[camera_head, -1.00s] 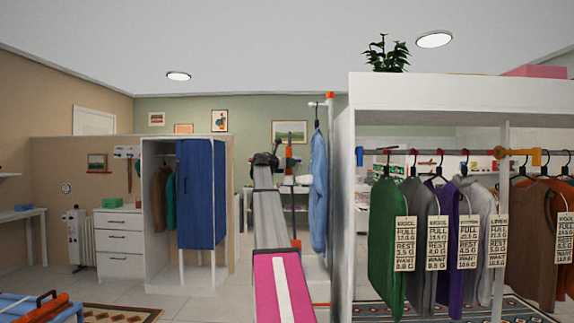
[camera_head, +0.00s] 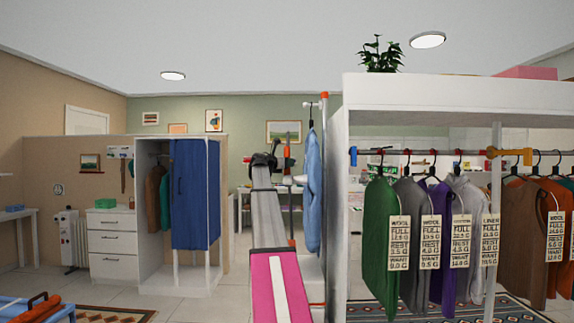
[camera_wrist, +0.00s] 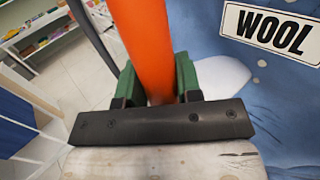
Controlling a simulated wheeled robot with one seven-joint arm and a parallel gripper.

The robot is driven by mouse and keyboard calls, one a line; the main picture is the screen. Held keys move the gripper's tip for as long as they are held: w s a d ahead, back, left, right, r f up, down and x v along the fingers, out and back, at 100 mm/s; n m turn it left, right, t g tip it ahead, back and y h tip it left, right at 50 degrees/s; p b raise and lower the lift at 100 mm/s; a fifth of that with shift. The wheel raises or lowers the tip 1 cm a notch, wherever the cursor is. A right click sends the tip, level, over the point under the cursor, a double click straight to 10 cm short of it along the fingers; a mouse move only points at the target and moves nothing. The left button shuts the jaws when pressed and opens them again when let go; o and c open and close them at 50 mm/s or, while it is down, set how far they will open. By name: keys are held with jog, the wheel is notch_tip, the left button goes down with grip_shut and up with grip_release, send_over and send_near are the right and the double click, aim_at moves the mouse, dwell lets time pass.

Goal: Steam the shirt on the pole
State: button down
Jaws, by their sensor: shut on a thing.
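The blue shirt (camera_head: 313,190) hangs on the pole (camera_head: 324,140) right of my arm and is seen nearly edge-on in the head view. It also fills the right of the wrist view (camera_wrist: 290,105), with a label reading WOOL (camera_wrist: 270,32). My gripper (camera_wrist: 155,88) is shut on the orange handle (camera_wrist: 142,40) of the steamer, between green pads. In the head view, the handle shows (camera_head: 287,155) left of the shirt, with a whitish head (camera_head: 299,180) close to the shirt. I cannot tell whether they touch.
A white wardrobe (camera_head: 337,200) stands just right of the shirt. Its rail (camera_head: 400,152) holds several tagged garments, including a green one (camera_head: 380,235). A blue table (camera_head: 40,308) is at lower left.

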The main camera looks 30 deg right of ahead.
send_over(291, 179)
jog(key=s+a, duration=0.4)
jog(key=a, duration=0.1)
jog(key=shift+s+d, duration=0.1)
jog(key=shift+s, duration=0.1)
dwell(2.7)
jog(key=shift+s, duration=0.1)
jog(key=shift+f, duration=3.85)
jog(key=shift+w+d, duration=0.4)
jog(key=shift+w, duration=0.3)
jog(key=shift+w+d, duration=0.45)
jog(key=shift+w, duration=0.25)
jog(key=shift+w+d, duration=0.4)
jog(key=shift+w, duration=0.3)
